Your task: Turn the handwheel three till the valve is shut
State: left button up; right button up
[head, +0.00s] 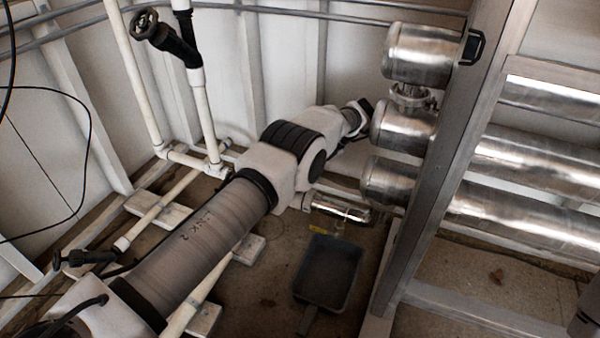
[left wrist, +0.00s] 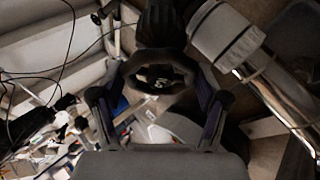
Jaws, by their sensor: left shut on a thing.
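A dark round handwheel (left wrist: 158,54) is in the middle of the left wrist view, with a dark valve body (left wrist: 160,22) right behind it. My left gripper (left wrist: 158,90) has one finger on each side of the wheel's rim and is shut on it. I cannot read a number on this wheel. In the head view my left arm reaches from the lower left to the back centre; its fingers and the held wheel are hidden or too unclear there. My right gripper is not in view.
Another handwheel (head: 143,23) sits on a pipe at the upper left, and a dark valve (head: 82,258) is low at the left. Shiny steel cylinders (head: 420,55) and a metal post (head: 445,170) stand close on the right. A dark dustpan-like tray (head: 327,272) lies on the floor.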

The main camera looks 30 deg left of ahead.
pick_arm(q)
jog(key=shift+m, duration=0.4)
jog(key=o, duration=1.2)
jog(key=shift+a, duration=0.1)
jog(key=shift+c, duration=0.2)
notch_tip(320, 180, up, 10)
jog(key=shift+f, duration=0.1)
